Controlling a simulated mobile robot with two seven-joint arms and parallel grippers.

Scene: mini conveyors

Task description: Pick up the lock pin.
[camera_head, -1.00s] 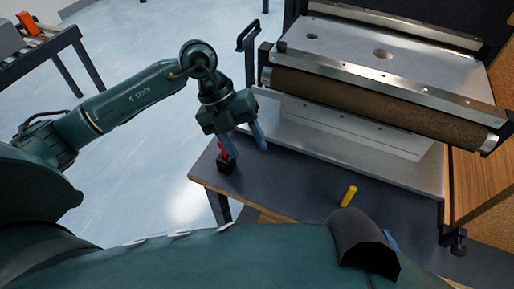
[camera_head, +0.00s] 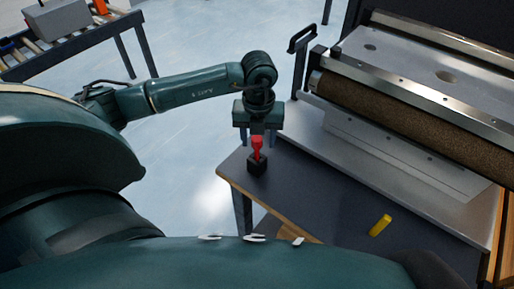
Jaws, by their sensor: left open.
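A red pin-like piece (camera_head: 257,147), which looks like the lock pin, stands upright in a small black block (camera_head: 257,164) at the near left corner of the dark table. My left gripper (camera_head: 258,138) points down right over it. The red piece's lower end is hidden in the block. My right gripper is out of view.
A yellow cylinder (camera_head: 380,225) lies on the dark table (camera_head: 310,200) to the right. A conveyor with a brown roller (camera_head: 420,118) and metal plates stands behind. A black handle (camera_head: 301,40) rises near the arm. Another roller conveyor is at the far left.

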